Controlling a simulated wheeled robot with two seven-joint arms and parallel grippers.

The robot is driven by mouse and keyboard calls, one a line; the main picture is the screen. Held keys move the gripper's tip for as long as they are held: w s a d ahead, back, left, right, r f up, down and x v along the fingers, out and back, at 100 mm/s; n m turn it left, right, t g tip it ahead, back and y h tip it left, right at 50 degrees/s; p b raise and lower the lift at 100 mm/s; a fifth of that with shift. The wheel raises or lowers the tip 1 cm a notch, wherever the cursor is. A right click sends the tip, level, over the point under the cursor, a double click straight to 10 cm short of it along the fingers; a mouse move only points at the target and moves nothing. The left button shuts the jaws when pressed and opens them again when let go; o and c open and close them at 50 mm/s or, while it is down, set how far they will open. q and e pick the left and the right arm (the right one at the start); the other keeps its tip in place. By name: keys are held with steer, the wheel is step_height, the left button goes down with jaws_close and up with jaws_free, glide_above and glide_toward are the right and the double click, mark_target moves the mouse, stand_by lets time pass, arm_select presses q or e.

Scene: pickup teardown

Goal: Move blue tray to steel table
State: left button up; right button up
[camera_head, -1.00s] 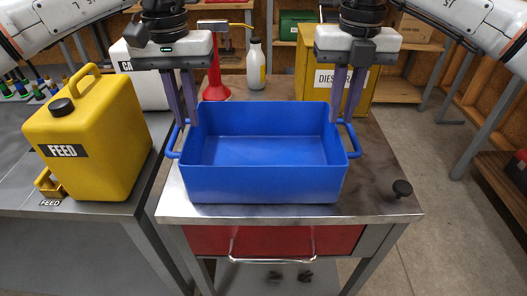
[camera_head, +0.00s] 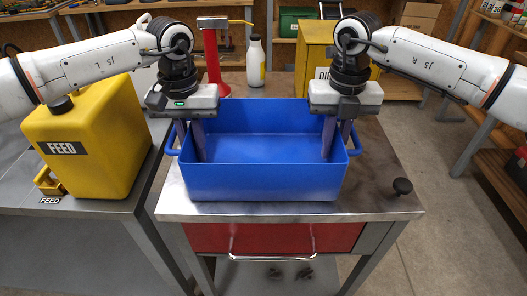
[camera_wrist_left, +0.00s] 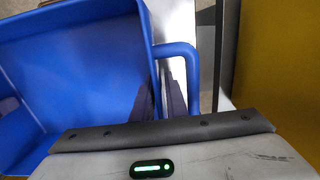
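The blue tray (camera_head: 262,182) is an open, empty box with a loop handle at each end. It sits level on a metal-topped table (camera_head: 375,207) with a red drawer. My left gripper (camera_head: 190,142) points down at the tray's left end, its fingers apart, one inside the wall and one outside near the handle. My right gripper (camera_head: 337,140) points down at the right end, fingers apart around that wall. Contact with the walls cannot be made out.
A grey metal bench (camera_head: 100,208) stands close at left, with a yellow FEED can (camera_head: 100,140) on it. Behind the tray are a white bottle (camera_head: 255,62), a red stand (camera_head: 213,65) and a yellow can (camera_head: 314,45).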

mark_target(190, 130)
arm_select(q)
jaws_close()
arm_select(e)
jaws_close()
arm_select(q)
steer(key=shift+r, duration=0.2)
arm_select(e)
steer(key=shift+r, duration=0.2)
stand_by(0.9)
